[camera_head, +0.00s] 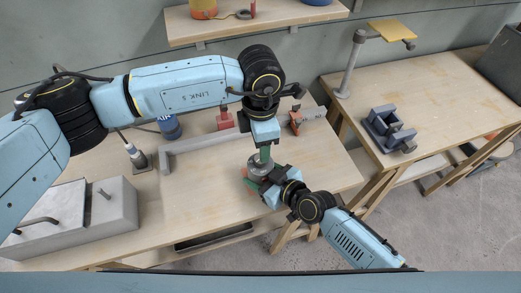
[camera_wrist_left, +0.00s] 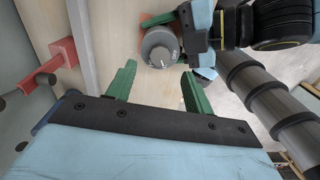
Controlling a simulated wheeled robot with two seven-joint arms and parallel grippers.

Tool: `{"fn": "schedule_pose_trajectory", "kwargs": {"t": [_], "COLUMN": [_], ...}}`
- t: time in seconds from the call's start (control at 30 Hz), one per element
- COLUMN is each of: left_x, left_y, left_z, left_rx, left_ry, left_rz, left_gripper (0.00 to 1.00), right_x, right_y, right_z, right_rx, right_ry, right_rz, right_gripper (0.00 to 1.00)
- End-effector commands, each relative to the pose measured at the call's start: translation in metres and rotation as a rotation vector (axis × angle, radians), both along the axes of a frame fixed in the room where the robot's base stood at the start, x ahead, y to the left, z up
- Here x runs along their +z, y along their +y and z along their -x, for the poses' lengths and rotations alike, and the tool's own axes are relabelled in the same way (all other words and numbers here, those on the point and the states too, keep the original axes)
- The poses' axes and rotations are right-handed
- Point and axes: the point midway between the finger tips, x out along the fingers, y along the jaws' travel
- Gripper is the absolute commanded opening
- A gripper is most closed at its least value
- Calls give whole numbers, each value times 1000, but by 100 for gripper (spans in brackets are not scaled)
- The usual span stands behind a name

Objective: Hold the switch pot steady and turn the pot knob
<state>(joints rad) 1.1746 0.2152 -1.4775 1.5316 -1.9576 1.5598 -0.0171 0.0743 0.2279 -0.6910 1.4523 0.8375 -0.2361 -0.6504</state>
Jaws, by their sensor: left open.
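The switch pot (camera_head: 258,170) stands near the front right of the workbench, partly hidden by my grippers. Its round grey knob top (camera_wrist_left: 159,48) shows in the left wrist view, with a small mark on it. My left gripper (camera_head: 264,152) points down just above the pot. In the left wrist view its two green fingers (camera_wrist_left: 158,88) are apart and empty, with the knob beyond their tips. My right gripper (camera_head: 262,184) comes in from the lower right, low at the pot. Its green fingers appear closed around the pot's body; the contact is partly hidden.
A grey angled bar (camera_head: 205,143) and red brackets (camera_head: 224,120) lie behind the pot. A grey block (camera_head: 110,205) and a blue container (camera_head: 169,126) are at left. A second table (camera_head: 440,95) stands at right, beyond a gap. A shelf (camera_head: 260,27) hangs at the back.

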Motion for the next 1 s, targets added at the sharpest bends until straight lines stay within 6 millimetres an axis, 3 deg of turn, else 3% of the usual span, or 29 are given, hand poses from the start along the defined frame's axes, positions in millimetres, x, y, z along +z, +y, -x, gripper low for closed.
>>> {"fn": "schedule_pose_trajectory", "kwargs": {"t": [0.1,0.3,0.8,0.83,1.0], "left_x": [27,56,65,65,65], "left_y": [0,0,0,0,0], "left_z": [-1,0,0,0,0], "left_rx": [-1,-1,0,0,0], "left_ry": [-3,-2,0,0,0], "left_rz": [1,0,0,0,0], "left_gripper": [52,52,52,52,52], "right_x": [-1,-1,-1,-1,0], "right_y": [0,0,0,0,0], "right_z": [0,0,0,0,0], "right_rx": [0,0,1,1,0], "right_ry": [1,1,2,2,1], "right_rz": [1,1,0,0,1], "right_gripper": [34,34,34,64,86]}}
